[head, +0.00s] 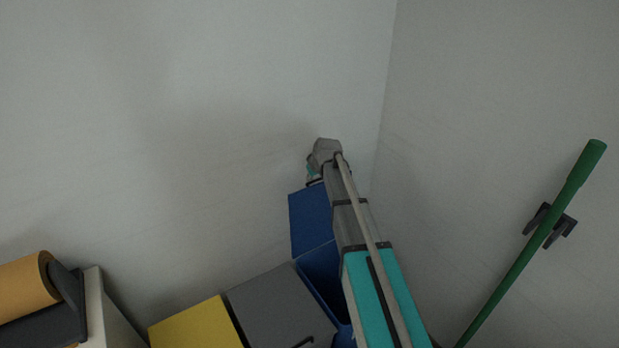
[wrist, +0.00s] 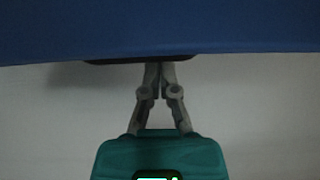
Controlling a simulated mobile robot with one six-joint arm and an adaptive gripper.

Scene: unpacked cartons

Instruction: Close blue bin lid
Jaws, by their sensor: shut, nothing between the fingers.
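The blue bin (head: 320,272) stands at the lower middle of the head view, partly hidden by my arm. Its blue lid (head: 310,222) is open and stands upright at the back, near the wall. In the wrist view the blue lid (wrist: 160,28) fills the top of the picture, with its edge running across. My gripper (wrist: 160,72) is shut and empty, its fingertips at or just under the lid's edge. I cannot tell whether they touch it. In the head view the fingers are hidden behind the lid and arm.
A grey bin lid (head: 275,302) and a yellow bin lid (head: 195,325) lie closed to the left of the blue bin. A green pole (head: 530,250) hangs on a wall hook at right. An orange roll (head: 25,283) sits at far left. Walls stand close behind and right.

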